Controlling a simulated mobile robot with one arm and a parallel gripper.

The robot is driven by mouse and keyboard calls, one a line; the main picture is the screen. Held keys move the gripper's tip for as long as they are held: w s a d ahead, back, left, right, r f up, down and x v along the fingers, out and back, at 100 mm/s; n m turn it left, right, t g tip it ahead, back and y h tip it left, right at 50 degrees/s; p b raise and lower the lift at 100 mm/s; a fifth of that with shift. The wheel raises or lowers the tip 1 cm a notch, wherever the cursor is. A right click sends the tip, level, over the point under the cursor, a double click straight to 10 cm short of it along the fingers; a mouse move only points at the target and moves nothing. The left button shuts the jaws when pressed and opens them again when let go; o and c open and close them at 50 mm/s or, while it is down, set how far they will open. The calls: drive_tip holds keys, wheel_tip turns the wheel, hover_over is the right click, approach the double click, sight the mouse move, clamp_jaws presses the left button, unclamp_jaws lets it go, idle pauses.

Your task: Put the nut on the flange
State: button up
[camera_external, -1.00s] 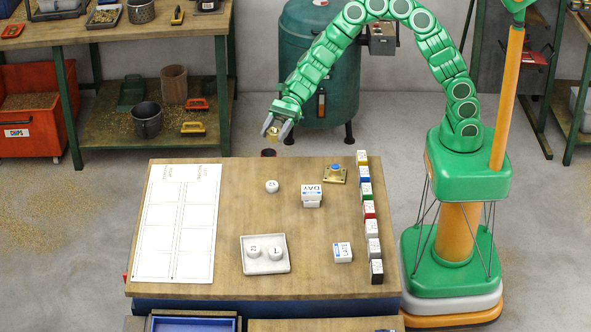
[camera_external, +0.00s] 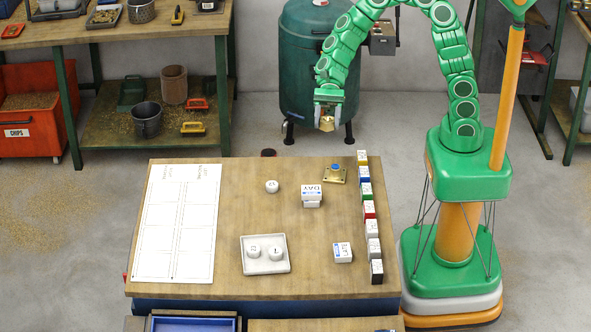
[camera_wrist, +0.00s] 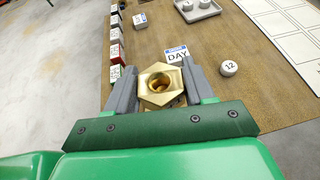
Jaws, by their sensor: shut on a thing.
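A brass hex nut (camera_wrist: 160,86) with a round hole is held between the two grey fingers of my gripper (camera_wrist: 158,90) in the wrist view. In the external view my gripper (camera_external: 328,112) is shut on the nut (camera_external: 327,123), high above and beyond the far edge of the table. The flange (camera_external: 335,175), a brass square plate with a blue-topped centre, lies on the table near its far right corner. It sits below and slightly right of my gripper in the picture, apart from the nut. I cannot make out the flange in the wrist view.
A row of coloured blocks (camera_external: 368,208) lines the table's right edge. A DAY block (camera_external: 312,196), a white round piece (camera_external: 272,186) and a tray with two round pieces (camera_external: 264,268) stand on the table. A white sheet (camera_external: 176,222) covers the left side.

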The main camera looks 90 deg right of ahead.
drive_tip(key=s+d+n+g, duration=0.1)
drive_tip(key=s+n+g, duration=0.35)
drive_tip(key=s, duration=1.05)
hover_over(335, 167)
drive_tip(key=s, duration=0.1)
drive_tip(key=shift+g, duration=0.45)
drive_tip(key=f, duration=0.7)
drive_tip(key=shift+s+d+f, duration=0.1)
drive_tip(key=shift+d+f, duration=0.1)
drive_tip(key=shift+f, duration=0.15)
drive_tip(key=shift+w+a+f, duration=0.25)
drive_tip(key=shift+w+f, duration=0.3)
drive_tip(key=shift+f, duration=1.7)
drive_tip(key=shift+f, duration=0.1)
drive_tip(key=o, duration=1.4)
drive_tip(key=shift+c, duration=0.2)
